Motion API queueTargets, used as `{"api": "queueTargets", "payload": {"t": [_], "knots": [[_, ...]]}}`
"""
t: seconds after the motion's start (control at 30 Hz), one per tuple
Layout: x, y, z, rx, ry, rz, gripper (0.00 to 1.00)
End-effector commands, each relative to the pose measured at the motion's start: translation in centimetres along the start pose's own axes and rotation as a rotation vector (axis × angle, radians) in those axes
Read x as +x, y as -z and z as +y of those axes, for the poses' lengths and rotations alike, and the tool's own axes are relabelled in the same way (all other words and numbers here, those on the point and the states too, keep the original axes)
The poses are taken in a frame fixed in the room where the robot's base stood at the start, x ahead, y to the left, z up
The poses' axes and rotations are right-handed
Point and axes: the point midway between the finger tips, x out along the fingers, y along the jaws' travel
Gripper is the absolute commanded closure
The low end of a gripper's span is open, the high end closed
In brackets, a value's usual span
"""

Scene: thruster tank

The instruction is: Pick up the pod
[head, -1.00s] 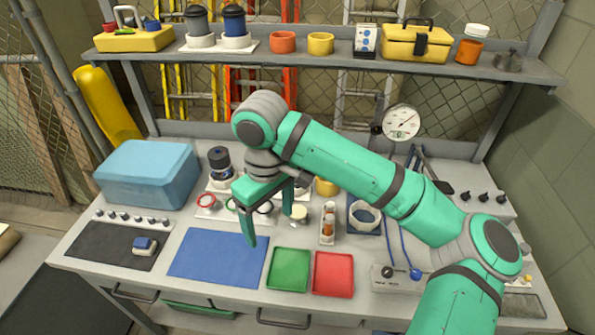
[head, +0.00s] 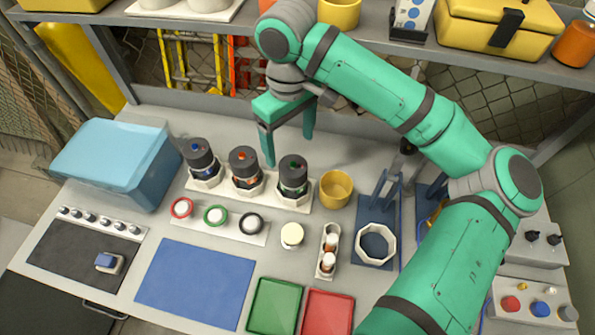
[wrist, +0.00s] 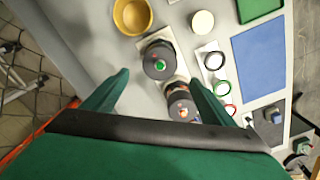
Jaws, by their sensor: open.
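Three dark cylindrical pods stand upright in white holders at the back of the bench: one with a blue top (head: 201,157), one with an orange top (head: 244,168) and one with a green top (head: 293,175). The pictures do not settle which one is meant. My gripper (head: 288,150) is open and empty, above and behind the orange and green ones. In the wrist view, the green-topped pod (wrist: 160,62) shows between my fingertips (wrist: 160,77), and the orange-topped pod (wrist: 181,104) is partly covered by the right finger. The blue-topped one is not clearly seen there.
A yellow bowl (head: 336,189) stands close right of the green-topped pod. A blue case (head: 115,160) is at left, and the shelf (head: 390,50) runs above at the back. A strip with coloured rings (head: 215,216) and a blue mat (head: 197,284) lie in front.

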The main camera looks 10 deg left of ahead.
Motion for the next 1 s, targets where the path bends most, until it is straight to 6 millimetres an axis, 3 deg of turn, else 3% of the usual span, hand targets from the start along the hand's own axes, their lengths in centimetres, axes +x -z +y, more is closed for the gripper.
{"api": "queueTargets", "payload": {"t": [0.3, 0.57, 1.0], "knots": [[4.1, -0.2, 0.1, 0.004, 0.001, -0.002, 0.22], [5.9, -0.3, 0.1, 0.004, 0.000, 0.000, 0.22], [10.7, -0.8, -0.1, 0.000, 0.000, -0.001, 0.22]]}}
